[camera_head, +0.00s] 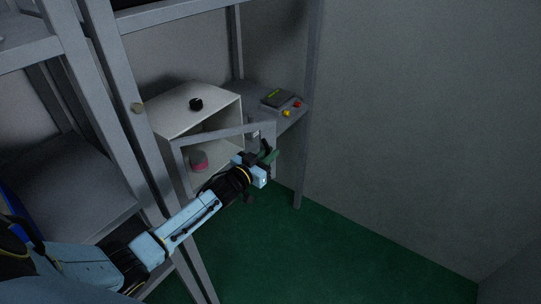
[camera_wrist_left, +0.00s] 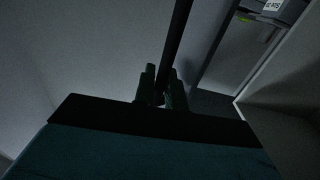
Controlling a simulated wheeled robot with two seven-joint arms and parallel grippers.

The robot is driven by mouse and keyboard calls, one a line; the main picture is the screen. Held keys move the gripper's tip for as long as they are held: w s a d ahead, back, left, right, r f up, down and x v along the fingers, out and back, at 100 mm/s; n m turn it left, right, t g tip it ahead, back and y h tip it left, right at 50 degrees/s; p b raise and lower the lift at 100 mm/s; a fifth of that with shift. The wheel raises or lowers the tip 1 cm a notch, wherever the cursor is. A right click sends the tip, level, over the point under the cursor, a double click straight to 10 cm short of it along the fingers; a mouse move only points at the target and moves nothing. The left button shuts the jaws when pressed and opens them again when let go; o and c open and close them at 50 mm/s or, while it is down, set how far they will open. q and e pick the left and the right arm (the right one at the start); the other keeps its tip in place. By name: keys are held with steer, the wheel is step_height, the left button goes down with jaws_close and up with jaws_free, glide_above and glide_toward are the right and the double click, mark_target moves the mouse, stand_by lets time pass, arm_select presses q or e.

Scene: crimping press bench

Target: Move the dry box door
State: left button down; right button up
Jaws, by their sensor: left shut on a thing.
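The dry box (camera_head: 190,116) is a pale cabinet on a shelf of the grey rack. Its framed door (camera_head: 222,133) stands ajar, swung out in front of the box opening, and a pink and dark round item (camera_head: 198,160) shows through it. My left gripper (camera_head: 268,156) is at the door's free right edge, shut on it. In the left wrist view the two fingers (camera_wrist_left: 161,88) close around a dark upright bar (camera_wrist_left: 177,45), which is the door's edge or handle; I cannot tell which. My right gripper is in neither view.
A small black round object (camera_head: 196,104) sits on top of the box. A dark device (camera_head: 278,98) with red and yellow buttons is on the shelf to the right. Rack posts (camera_head: 312,100) stand close on both sides. The green floor (camera_head: 330,250) at right is clear.

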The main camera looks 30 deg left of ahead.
arm_select(q)
steer(key=c, duration=1.5)
jaws_free()
steer(key=shift+s+a, duration=0.15)
steer(key=shift+a, duration=0.1)
steer(key=shift+c, duration=0.2)
steer(key=shift+d, duration=0.1)
steer(key=s+a, duration=0.2)
steer(key=s, duration=1.1)
steer(key=shift+a+f, duration=0.1)
